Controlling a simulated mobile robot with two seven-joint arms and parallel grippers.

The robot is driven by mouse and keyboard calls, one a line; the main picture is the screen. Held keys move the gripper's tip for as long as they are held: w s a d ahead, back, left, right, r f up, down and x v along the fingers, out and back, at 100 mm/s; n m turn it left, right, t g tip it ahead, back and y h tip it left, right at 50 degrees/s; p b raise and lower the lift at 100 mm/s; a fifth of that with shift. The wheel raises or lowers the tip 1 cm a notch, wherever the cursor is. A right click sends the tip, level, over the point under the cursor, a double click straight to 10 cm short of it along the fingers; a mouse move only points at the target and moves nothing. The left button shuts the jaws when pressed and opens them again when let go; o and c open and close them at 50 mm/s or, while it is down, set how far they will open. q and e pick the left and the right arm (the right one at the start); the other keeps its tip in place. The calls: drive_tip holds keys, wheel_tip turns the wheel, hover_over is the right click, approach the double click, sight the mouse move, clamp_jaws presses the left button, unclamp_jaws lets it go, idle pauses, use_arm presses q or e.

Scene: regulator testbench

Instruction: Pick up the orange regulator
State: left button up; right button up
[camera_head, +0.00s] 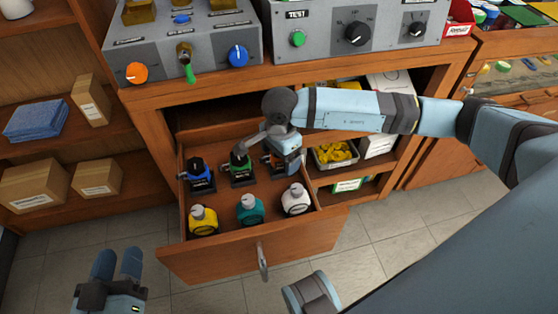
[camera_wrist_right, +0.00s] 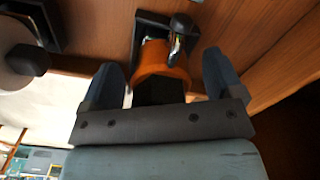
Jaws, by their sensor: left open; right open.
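The orange regulator (camera_wrist_right: 165,62) shows in the right wrist view between the two fingers of my right gripper (camera_wrist_right: 165,80), with gaps on both sides. It has a dark metal fitting and a black base. In the head view my right gripper (camera_head: 284,158) hangs over the back right of the open drawer (camera_head: 235,255) and hides most of the orange regulator. My right gripper is open; I cannot tell its exact height over the regulator. My left gripper (camera_head: 117,266) is open and empty at the lower left, over the floor.
The drawer also holds blue (camera_head: 202,180), green (camera_head: 241,168), yellow (camera_head: 203,218), teal (camera_head: 250,208) and white (camera_head: 295,199) regulators. Its walls and the workbench above it bound the space around my right arm. Boxes (camera_head: 35,183) stand on the shelf at the left.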

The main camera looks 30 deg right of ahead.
drive_tip(key=shift+r, duration=0.1)
drive_tip(key=c, duration=1.4)
drive_tip(key=shift+o, duration=0.2)
drive_tip(key=shift+r, duration=0.1)
